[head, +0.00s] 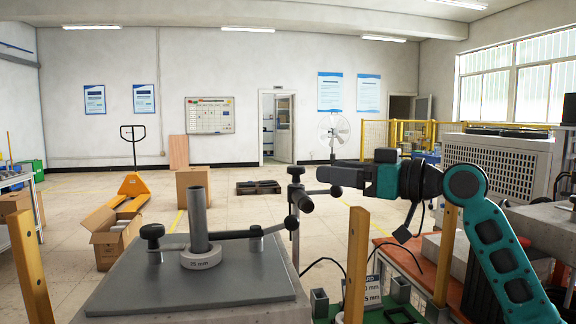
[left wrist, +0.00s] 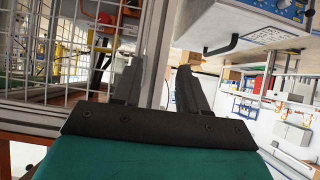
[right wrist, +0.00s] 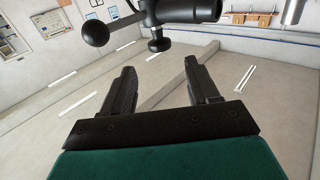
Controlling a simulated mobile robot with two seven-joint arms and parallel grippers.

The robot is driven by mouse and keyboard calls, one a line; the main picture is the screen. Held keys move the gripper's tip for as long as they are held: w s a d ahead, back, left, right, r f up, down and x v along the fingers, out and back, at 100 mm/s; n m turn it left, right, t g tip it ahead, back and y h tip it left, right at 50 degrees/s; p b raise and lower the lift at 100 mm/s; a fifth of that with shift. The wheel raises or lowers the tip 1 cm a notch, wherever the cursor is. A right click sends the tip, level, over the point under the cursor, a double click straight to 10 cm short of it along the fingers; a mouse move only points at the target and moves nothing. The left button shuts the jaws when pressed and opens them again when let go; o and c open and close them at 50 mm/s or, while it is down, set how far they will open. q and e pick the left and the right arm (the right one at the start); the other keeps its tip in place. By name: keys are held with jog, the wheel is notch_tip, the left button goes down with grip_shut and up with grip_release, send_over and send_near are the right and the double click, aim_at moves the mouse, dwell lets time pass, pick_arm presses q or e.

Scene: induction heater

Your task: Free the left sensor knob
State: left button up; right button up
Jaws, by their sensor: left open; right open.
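In the head view, a black knob (head: 152,233) stands at the left of the grey heater plate (head: 235,285). Another black knob (head: 256,236) sits on a bar right of the upright grey cylinder. A post with black knobs (head: 295,200) rises at the plate's right. I cannot tell which is the left sensor knob. My right gripper (head: 328,180) is open and empty beside the post top. In the right wrist view, a black knob (right wrist: 159,45) shows just beyond the open fingertips (right wrist: 158,72). My left gripper (left wrist: 158,78) is open and empty, outside the head view.
The grey cylinder (head: 198,215) stands in a ring marked 25 mm. Wooden posts (head: 356,265) rise in front. A wire mesh panel (left wrist: 60,50) and a grey frame stand near my left gripper. Cardboard boxes (head: 112,245) lie on the floor behind.

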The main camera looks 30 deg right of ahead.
aim_at(302, 167)
jog(key=p+x, duration=0.1)
jog(key=x, duration=1)
jog(key=shift+r, duration=0.1)
jog(key=shift+c, duration=0.3)
jog(key=c, duration=0.9)
jog(key=shift+n+g+y, duration=0.3)
jog(key=shift+n+y, duration=0.1)
jog(key=shift+y, duration=0.2)
jog(key=shift+s+a+n+g+y, duration=0.1)
jog(key=shift+s+n+g+y, duration=0.05)
jog(key=shift+n+g+y, duration=0.85)
jog(key=shift+s+a+n+g+y, duration=0.1)
jog(key=shift+a+n+g+y, duration=0.05)
jog(key=shift+n+g+y, duration=0.85)
jog(key=shift+r, duration=0.1)
jog(key=o, duration=1)
jog(key=shift+c, duration=0.2)
jog(key=b+v, duration=0.1)
jog(key=v, duration=1.2)
jog(key=shift+b, duration=0.3)
